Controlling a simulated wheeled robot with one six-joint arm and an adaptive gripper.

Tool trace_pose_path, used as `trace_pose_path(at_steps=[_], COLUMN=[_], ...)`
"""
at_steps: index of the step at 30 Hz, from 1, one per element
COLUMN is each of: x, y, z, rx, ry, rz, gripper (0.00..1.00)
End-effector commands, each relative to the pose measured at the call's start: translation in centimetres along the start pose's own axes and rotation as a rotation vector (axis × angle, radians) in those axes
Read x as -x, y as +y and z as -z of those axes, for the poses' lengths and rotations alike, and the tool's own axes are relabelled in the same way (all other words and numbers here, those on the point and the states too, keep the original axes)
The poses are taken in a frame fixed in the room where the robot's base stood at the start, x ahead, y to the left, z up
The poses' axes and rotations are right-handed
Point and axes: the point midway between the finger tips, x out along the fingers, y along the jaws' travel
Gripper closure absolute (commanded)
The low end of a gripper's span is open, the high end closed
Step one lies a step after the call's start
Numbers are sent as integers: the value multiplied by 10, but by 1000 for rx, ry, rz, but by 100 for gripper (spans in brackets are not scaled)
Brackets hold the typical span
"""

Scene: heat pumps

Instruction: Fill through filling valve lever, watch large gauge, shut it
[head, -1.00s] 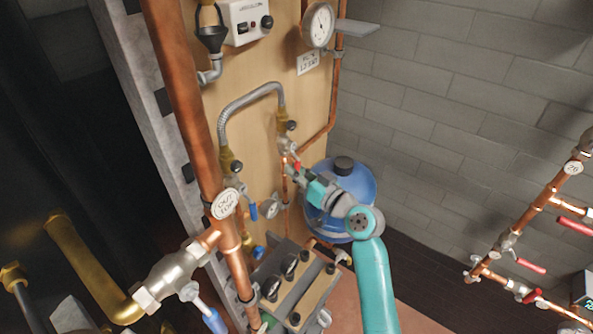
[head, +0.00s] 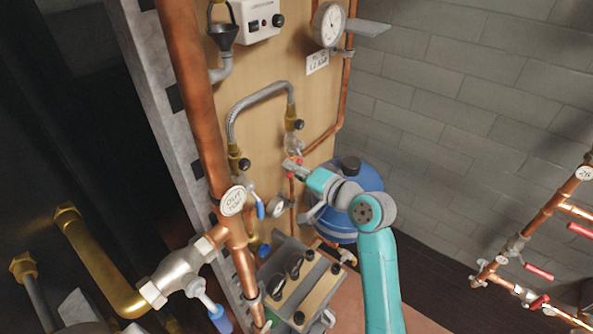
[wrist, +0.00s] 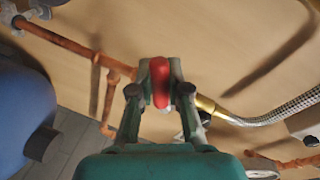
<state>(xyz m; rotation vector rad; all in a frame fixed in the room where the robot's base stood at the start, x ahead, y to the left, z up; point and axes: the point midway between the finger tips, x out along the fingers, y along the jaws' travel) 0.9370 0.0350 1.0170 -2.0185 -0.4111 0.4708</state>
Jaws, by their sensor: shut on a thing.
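The red filling valve lever (wrist: 160,82) is between the two fingers of my gripper (wrist: 160,90) in the wrist view. The fingers are shut on it. In the head view my gripper (head: 292,168) is at the valve (head: 294,146) below the right end of the braided hose; only small bits of red show there. The large gauge (head: 329,24) has a white round face and hangs high on the wooden panel. Its needle is too small to read surely.
The braided hose (head: 258,98) arches left of the valve. A small gauge (head: 278,206) and a blue lever (head: 260,211) sit lower. A thick copper pipe (head: 200,110) stands at left.

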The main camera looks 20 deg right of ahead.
Motion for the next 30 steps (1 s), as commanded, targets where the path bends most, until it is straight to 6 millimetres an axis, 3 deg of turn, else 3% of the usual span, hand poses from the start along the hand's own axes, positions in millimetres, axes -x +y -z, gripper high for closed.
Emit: trace_pose_path(at_steps=[15,30], x=[4,5], y=[-23,-28], z=[5,8], rx=[-365,-455], ry=[-72,-89], rz=[-16,-19], gripper=[100,100])
